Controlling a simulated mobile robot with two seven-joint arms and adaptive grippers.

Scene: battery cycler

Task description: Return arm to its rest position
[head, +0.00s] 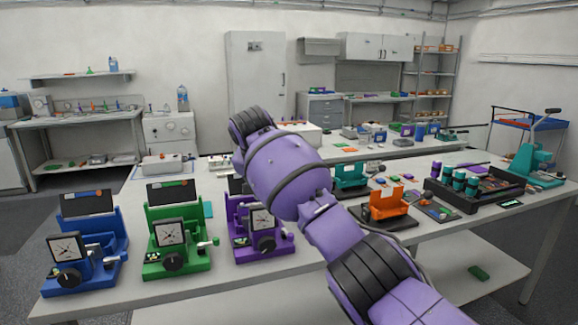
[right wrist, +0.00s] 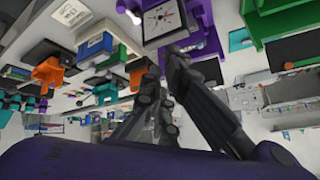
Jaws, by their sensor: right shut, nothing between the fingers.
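My right arm (head: 285,172) crosses the middle of the head view from the lower right, raised over the table (head: 300,262). It hides part of the purple cycler (head: 262,218) and what is behind it. Its gripper is hidden in the head view. In the right wrist view, my right gripper (right wrist: 165,72) shows as dark fingers, shut and empty. The purple cycler's dial (right wrist: 165,20) appears just beyond the fingers at the top of that view; I cannot tell how close they are. My left gripper is in neither view.
A blue cycler (head: 80,245) and a green cycler (head: 178,235) stand left of the purple one. An orange holder (head: 388,204), a teal holder (head: 350,177), a black tray (head: 462,202) and a teal press (head: 535,160) are to the right. The table's front strip is bare.

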